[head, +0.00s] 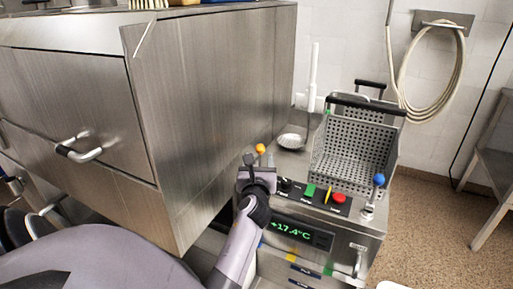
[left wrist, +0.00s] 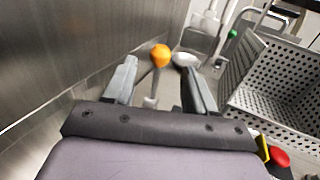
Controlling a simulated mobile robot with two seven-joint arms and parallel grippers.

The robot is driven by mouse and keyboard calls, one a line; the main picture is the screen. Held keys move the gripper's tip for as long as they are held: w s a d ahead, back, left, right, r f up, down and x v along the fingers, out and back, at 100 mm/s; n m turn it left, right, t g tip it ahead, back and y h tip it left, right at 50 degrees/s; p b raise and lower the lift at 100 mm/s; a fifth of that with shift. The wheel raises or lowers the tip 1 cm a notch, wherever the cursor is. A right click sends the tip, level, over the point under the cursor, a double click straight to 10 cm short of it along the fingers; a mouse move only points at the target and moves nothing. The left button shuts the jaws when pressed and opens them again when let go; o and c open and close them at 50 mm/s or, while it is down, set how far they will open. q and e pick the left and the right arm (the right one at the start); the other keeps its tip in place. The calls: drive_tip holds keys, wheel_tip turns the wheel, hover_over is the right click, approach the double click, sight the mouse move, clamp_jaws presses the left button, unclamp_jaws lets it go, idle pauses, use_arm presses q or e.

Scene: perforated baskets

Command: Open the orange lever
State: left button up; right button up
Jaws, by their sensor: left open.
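The orange lever (head: 260,149) is a round orange knob on a metal stem, at the back left of the fryer's control panel. In the left wrist view the orange lever (left wrist: 161,55) stands between the two fingers, with its knob just beyond the fingertips. My left gripper (head: 252,163) is at the lever, close to the steel cabinet side. In the left wrist view my left gripper (left wrist: 160,82) is open, with a finger on each side of the stem. I cannot tell whether either finger touches it. My right gripper is not in view.
A steel cabinet (head: 200,100) stands close on the left. Perforated baskets (head: 352,143) sit in the fryer to the right. A blue-knobbed lever (head: 379,180), a red button (head: 338,198) and a green switch (head: 310,190) are on the panel.

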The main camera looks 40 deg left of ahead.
sight(260, 151)
use_arm(q)
drive_tip(key=shift+b+x, duration=0.55)
drive_tip(key=shift+x, duration=2.9)
clamp_jaws()
